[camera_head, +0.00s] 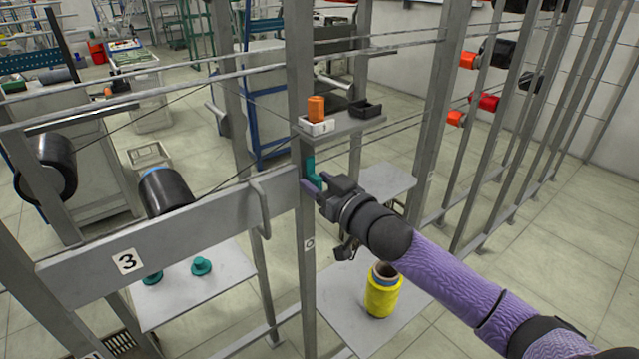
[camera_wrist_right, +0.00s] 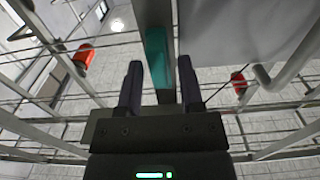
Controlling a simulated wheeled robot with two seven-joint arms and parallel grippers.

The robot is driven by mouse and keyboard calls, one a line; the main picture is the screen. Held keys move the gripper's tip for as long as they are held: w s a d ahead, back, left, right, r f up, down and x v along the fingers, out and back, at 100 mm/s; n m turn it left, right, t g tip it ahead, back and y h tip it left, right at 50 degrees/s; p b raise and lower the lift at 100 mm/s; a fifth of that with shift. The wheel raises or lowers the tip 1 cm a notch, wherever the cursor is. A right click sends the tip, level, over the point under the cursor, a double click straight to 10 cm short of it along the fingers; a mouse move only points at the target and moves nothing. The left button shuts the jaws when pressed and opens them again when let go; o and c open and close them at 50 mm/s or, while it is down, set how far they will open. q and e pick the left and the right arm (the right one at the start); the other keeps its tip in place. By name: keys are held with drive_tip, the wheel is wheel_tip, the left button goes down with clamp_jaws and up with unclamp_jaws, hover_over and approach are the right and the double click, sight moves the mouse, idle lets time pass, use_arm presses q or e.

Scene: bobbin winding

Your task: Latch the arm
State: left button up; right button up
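A teal piece (camera_head: 310,166) sits on the grey upright post (camera_head: 301,90), just below a small shelf and at the right end of a grey panel marked 3 (camera_head: 190,222). My right gripper (camera_head: 312,187) is at this post beside the teal piece. In the right wrist view the teal piece (camera_wrist_right: 157,58) lies between the two dark fingers (camera_wrist_right: 160,80), which stand apart with narrow gaps visible on both sides. A black roll with a blue rim (camera_head: 168,193) is behind the panel. Which part is the arm named in the task is unclear. My left gripper is out of view.
The small shelf (camera_head: 345,125) holds an orange block (camera_head: 316,108), a white tray and a black tray (camera_head: 365,108). A yellow spool (camera_head: 382,290) stands on a lower grey plate. Teal knobs (camera_head: 201,266) lie on another plate. Thin rails and posts surround my right arm.

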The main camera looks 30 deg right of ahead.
drive_tip(key=c, duration=0.5)
clamp_jaws()
